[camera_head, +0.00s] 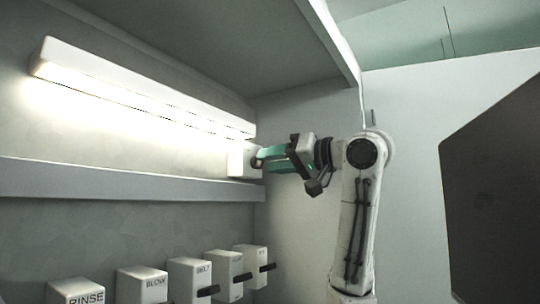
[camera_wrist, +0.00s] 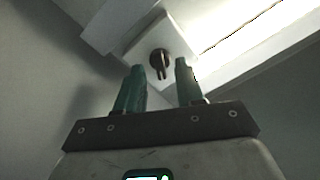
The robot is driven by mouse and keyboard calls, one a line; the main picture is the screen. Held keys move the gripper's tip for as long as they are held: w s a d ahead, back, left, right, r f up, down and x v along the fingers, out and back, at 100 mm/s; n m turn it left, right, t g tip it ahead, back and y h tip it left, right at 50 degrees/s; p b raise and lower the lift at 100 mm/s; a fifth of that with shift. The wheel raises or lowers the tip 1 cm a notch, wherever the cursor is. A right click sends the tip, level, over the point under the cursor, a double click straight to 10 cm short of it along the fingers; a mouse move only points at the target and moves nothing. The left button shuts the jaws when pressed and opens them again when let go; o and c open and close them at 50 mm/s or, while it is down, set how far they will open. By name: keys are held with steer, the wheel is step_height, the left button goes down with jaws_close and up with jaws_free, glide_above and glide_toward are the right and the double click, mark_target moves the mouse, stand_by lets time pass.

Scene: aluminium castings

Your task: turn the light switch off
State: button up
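The light switch is a white box (camera_head: 236,160) on the wall just under the right end of the lit lamp. In the wrist view the box (camera_wrist: 180,36) carries a dark rotary knob (camera_wrist: 159,60) with a pointed lever. My gripper (camera_head: 262,158) reaches left to the box, and its green fingers partly cover it in the head view. In the wrist view my gripper (camera_wrist: 157,70) is open, with one finger on each side of the knob's lower part and a gap showing. I cannot tell whether the fingertips touch the box.
The long lamp (camera_head: 140,92) is lit. A grey ledge (camera_head: 130,180) runs below it. Below stand several white labelled boxes, including RINSE (camera_head: 78,291) and BLOW (camera_head: 142,285), some with dark levers. A dark panel (camera_head: 495,190) stands at right.

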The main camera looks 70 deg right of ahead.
steer(key=shift+w+d, duration=0.1)
steer(key=shift+w, duration=0.4)
jaws_close()
